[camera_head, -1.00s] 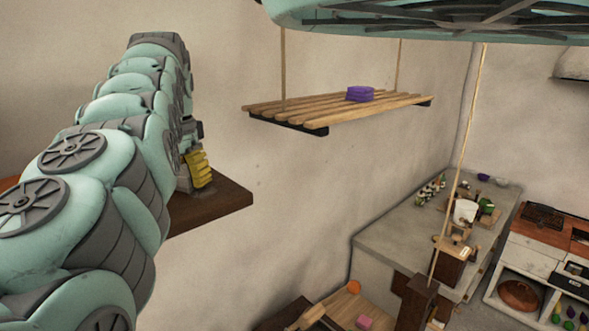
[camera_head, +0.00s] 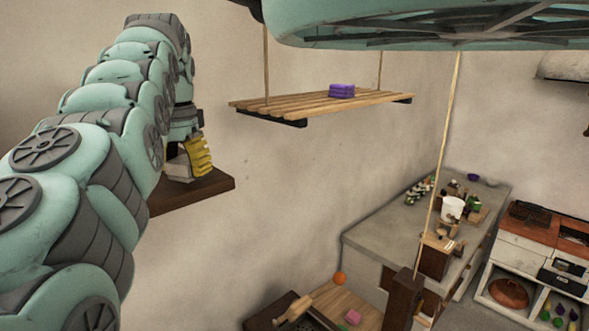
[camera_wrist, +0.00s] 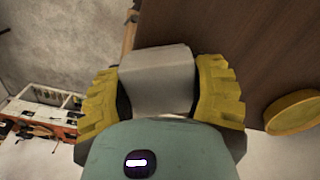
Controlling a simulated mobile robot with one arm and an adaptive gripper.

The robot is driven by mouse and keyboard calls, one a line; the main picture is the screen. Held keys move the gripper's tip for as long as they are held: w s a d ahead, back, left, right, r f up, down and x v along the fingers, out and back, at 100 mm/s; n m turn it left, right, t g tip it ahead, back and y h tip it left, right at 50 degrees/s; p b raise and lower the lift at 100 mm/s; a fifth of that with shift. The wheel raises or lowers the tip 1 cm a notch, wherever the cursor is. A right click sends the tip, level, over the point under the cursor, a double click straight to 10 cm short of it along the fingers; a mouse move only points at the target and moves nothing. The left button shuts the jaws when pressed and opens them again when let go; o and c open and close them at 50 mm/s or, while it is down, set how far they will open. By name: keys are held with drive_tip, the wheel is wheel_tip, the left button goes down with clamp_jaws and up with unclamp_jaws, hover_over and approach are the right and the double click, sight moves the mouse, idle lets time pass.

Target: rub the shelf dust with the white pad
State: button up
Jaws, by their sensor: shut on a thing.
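My gripper (camera_head: 190,158) has yellow ridged fingers and is shut on the white pad. The pad (camera_wrist: 156,80) is a pale grey-white block between both fingers in the wrist view. It also shows in the head view (camera_head: 178,168), partly hidden by the gripper. The pad is over or on the dark brown shelf (camera_head: 218,183) fixed to the wall; I cannot tell if it touches. In the wrist view the shelf (camera_wrist: 225,35) is a plain brown board. I cannot make out dust on it; my arm hides much of the shelf in the head view.
A round yellow thing (camera_wrist: 293,113) is at the right of the wrist view, by the shelf's edge. A slatted shelf (camera_head: 290,106) hangs on ropes to the right, with purple blocks (camera_head: 341,91) on it. A grey counter (camera_head: 385,235) stands lower right.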

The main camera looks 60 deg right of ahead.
drive_tip(key=shift+w+r+p, duration=0.15)
drive_tip(key=shift+r+p, duration=2.6)
drive_tip(key=shift+r, duration=0.45)
